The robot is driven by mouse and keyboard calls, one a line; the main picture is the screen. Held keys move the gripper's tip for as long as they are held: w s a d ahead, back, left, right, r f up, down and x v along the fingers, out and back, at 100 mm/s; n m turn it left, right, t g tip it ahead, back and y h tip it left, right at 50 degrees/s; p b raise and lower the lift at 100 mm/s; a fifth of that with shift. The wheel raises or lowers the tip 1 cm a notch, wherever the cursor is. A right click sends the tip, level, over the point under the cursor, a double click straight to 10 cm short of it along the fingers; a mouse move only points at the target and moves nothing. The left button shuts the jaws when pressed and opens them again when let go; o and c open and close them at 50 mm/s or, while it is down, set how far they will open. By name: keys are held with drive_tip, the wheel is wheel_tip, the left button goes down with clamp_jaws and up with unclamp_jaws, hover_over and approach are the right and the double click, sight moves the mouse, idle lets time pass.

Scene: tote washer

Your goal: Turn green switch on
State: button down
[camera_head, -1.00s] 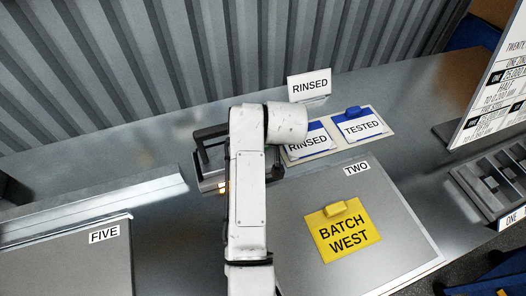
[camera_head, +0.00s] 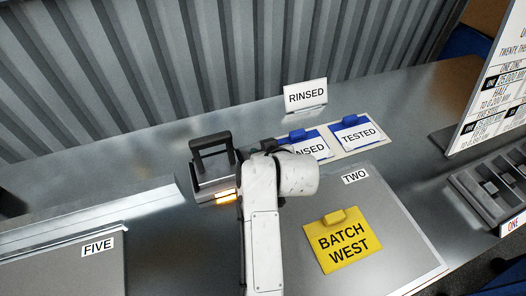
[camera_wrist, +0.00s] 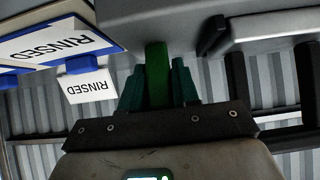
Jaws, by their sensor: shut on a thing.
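In the wrist view, a green switch (camera_wrist: 157,74) stands out from a grey housing (camera_wrist: 185,22). The teal fingers of my gripper (camera_wrist: 158,88) are shut on it, one on each side. In the head view, the grey box (camera_head: 207,185) with a black handle (camera_head: 211,143) and a lit orange strip (camera_head: 227,197) stands left of my white arm. My arm hides my gripper and the green switch there. I cannot tell the switch's on or off position.
A RINSED sign (camera_head: 305,96) stands behind blue-clipped RINSED and TESTED cards (camera_head: 357,133). A yellow BATCH WEST card (camera_head: 343,246) lies on the TWO panel (camera_head: 408,250). The FIVE panel (camera_head: 60,270) is at left. A corrugated wall (camera_head: 180,60) closes the back.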

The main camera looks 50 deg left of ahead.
drive_tip(key=c, duration=0.9)
unclamp_jaws()
drive_tip(key=v, duration=1)
drive_tip(key=shift+s+d+r+b, duration=0.15)
drive_tip(key=shift+d+r+b, duration=0.1)
drive_tip(key=shift+d+b, duration=0.05)
